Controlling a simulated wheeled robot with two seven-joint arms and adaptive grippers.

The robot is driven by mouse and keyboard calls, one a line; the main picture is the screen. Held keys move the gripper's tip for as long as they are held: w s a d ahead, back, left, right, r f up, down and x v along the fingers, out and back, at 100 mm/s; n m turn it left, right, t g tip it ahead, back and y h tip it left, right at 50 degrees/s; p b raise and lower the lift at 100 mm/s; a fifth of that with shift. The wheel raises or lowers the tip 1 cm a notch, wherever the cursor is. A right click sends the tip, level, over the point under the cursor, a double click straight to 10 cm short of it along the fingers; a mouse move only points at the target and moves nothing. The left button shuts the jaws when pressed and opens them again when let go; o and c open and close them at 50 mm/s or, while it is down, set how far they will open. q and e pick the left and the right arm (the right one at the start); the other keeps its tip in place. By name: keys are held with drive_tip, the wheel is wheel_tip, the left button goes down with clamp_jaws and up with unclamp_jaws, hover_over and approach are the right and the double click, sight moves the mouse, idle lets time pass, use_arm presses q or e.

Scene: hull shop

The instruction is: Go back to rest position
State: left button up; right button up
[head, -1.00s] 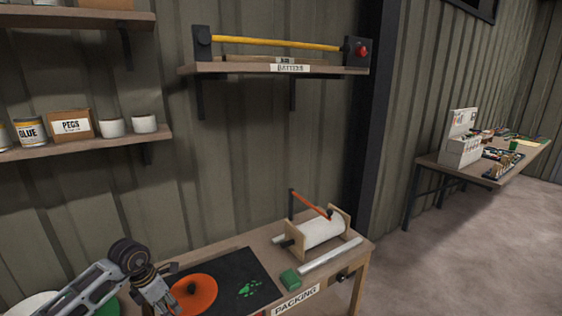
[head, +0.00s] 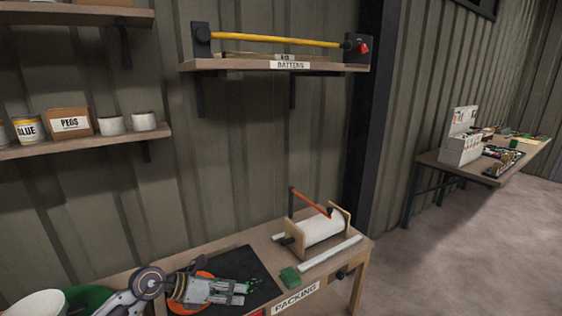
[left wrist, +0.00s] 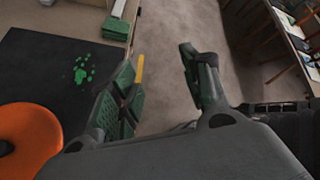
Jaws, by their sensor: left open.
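My left gripper (head: 242,293) reaches in from the lower left in the head view, over the packing bench, with its fingers pointing right. In the left wrist view my left gripper (left wrist: 160,70) has its two green-padded fingers spread, with nothing held between them. It is above the black mat (head: 238,259), beside an orange disc (head: 204,274) that my arm partly hides. The disc also shows at the lower left of the left wrist view (left wrist: 28,138). My right gripper is in neither view.
The bench holds a white roll in a wooden stand (head: 322,228), a green block (head: 290,277) and a pale bar (head: 330,253). Shelves with tubs (head: 112,125) and a yellow rod (head: 270,40) hang above. A second table (head: 478,166) stands right, across open floor.

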use_arm(q)
drive_tip(key=d+r+n+t+h, duration=0.4)
drive_tip(key=d+r, duration=0.1)
drive_tip(key=r, duration=0.3)
drive_tip(key=w+a+r+n+t+y, duration=0.35)
drive_tip(key=a+r+n+t, duration=0.3)
drive_tip(key=n+t, duration=0.55)
drive_tip(key=s+a+f+n+g+y, duration=0.45)
drive_tip(key=a+f+n+y, duration=0.75)
drive_tip(key=n, duration=0.6)
drive_tip(key=s+d+f+n+g+h, duration=0.1)
drive_tip(key=s+d+f+n+g, duration=0.2)
drive_tip(key=s+f+g, duration=0.55)
drive_tip(key=s+d+f+n+g, duration=0.2)
drive_tip(key=s+f+n+g, duration=0.3)
drive_tip(key=s, duration=0.7)
wheel_tip(320, 180, down, 32)
drive_tip(key=s+a+m, duration=0.2)
drive_tip(key=s+a+f, duration=0.4)
drive_tip(key=s+f, duration=0.6)
drive_tip(key=s+a+f+g, duration=0.1)
drive_tip(key=s+a+f, duration=0.3)
drive_tip(key=s+f, duration=0.6)
drive_tip(key=shift+s+a+f+m+y, duration=0.15)
drive_tip(key=shift+s+f+m+y, duration=0.15)
drive_tip(key=shift+s+f+y, duration=0.15)
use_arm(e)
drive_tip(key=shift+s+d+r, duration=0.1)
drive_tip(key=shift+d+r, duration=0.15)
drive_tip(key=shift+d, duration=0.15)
